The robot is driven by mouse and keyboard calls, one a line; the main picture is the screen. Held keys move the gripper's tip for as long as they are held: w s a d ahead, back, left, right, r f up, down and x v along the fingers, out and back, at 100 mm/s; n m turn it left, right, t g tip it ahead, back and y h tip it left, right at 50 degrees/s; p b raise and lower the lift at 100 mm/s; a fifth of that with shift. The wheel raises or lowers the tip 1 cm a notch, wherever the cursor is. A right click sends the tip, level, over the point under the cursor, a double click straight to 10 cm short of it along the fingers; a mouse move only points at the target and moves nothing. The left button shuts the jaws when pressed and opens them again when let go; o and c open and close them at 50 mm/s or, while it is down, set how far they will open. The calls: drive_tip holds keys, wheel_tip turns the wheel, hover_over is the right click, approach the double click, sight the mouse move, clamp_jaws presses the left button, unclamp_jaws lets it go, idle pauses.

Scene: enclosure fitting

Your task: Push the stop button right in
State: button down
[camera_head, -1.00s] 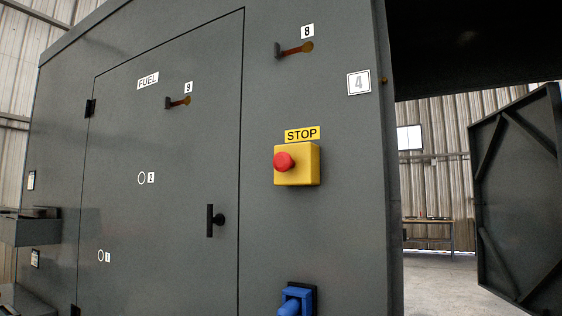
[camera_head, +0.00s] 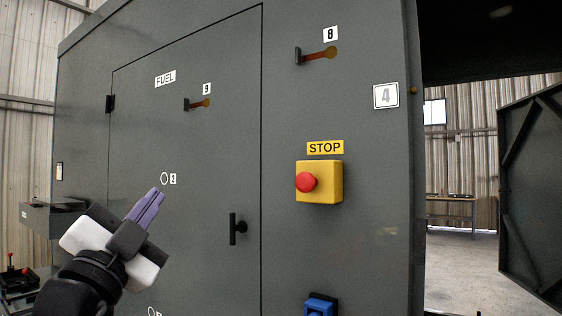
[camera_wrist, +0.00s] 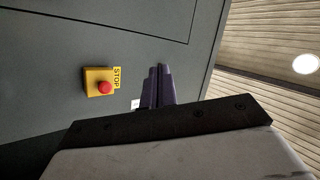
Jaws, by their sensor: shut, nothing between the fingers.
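The stop button (camera_head: 306,182) is a red round knob on a yellow box (camera_head: 325,183), fixed to the grey enclosure wall under a yellow STOP label (camera_head: 325,147). It stands out from the box face. My gripper (camera_head: 156,198) is at the lower left in the head view, well left of the button and apart from it. Its purple fingers are together and empty, pointing up and right. In the wrist view the button (camera_wrist: 105,88) shows to the left of the fingers (camera_wrist: 158,84), with nothing covering it.
A FUEL door with a black handle (camera_head: 237,228) lies left of the button. A blue socket (camera_head: 319,306) sits below it, and a small lever (camera_head: 318,54) is above. An open door panel (camera_head: 532,195) stands at the right. The wall around the button is clear.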

sight(302, 183)
drive_tip(key=w+d+r+m+g+h+p, duration=0.2)
drive_tip(key=d+m+g+h, duration=0.4)
drive_tip(key=d+m+g, duration=0.3)
drive_tip(key=d+m+p, duration=0.1)
drive_tip(key=d+m, duration=0.2)
drive_tip(key=shift+w+d+h, duration=0.3)
drive_tip(key=shift+d+h, duration=0.05)
drive_tip(key=shift+h, duration=0.05)
drive_tip(key=shift+w+r+p, duration=0.1)
drive_tip(key=shift+p, duration=0.2)
drive_tip(key=p+x, duration=0.6)
drive_tip(key=x, duration=0.6)
drive_tip(key=shift+w+d, duration=0.55)
drive_tip(key=shift+w, duration=0.2)
drive_tip(key=shift+w, duration=0.1)
